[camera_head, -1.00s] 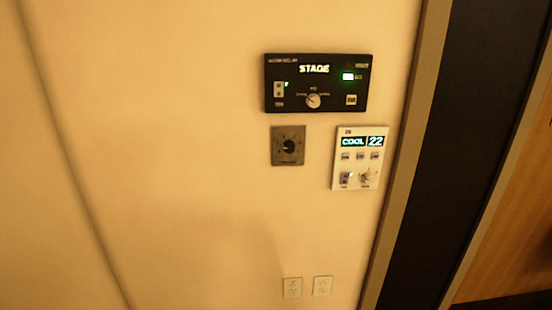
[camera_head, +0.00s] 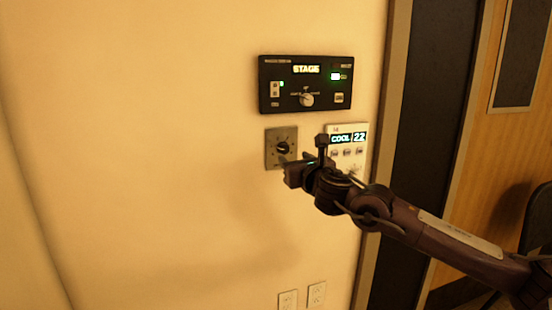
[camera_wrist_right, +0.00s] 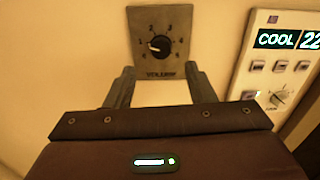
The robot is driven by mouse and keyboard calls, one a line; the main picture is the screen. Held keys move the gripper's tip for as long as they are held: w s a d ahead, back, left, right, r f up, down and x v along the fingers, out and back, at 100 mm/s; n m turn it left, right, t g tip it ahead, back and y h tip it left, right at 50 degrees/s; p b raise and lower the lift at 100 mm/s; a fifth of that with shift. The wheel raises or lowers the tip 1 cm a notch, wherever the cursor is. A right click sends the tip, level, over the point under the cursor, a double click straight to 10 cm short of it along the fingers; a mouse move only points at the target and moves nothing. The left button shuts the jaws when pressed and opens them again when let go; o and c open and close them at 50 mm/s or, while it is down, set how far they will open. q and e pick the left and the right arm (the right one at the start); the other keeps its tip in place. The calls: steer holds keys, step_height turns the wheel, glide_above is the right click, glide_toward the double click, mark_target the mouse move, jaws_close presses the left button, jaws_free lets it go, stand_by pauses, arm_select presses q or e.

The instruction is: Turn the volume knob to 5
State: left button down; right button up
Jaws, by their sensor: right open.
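The volume knob (camera_head: 283,148) is a small black dial on a square grey plate (camera_head: 270,160) on the wall. In the right wrist view the knob (camera_wrist_right: 160,46) is ringed by numbers on its plate (camera_wrist_right: 140,66). Its pale pointer mark seems to face left, toward the low numbers; the exact number is hard to read. My right gripper (camera_head: 301,158) is in front of the wall just below and right of the knob. In its wrist view its two fingers (camera_wrist_right: 158,74) are apart, below the knob, with nothing between them. My left gripper is out of view.
A black panel (camera_head: 325,70) reading STAGE is above the knob plate. A white COOL 22 panel (camera_head: 360,130) is close on the right, partly hidden by my arm. Wall outlets (camera_head: 288,300) are below. The wall to the left is bare.

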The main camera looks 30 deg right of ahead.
mark_target(285, 150)
steer(key=p+x, duration=0.1)
steer(key=x, duration=0.6)
steer(key=shift+w+d, duration=0.1)
steer(key=shift+w, duration=0.05)
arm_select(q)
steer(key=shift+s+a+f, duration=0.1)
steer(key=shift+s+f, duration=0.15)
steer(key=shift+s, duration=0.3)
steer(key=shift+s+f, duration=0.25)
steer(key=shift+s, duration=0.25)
arm_select(e)
steer(key=c, duration=1)
steer(key=shift+o, duration=0.2)
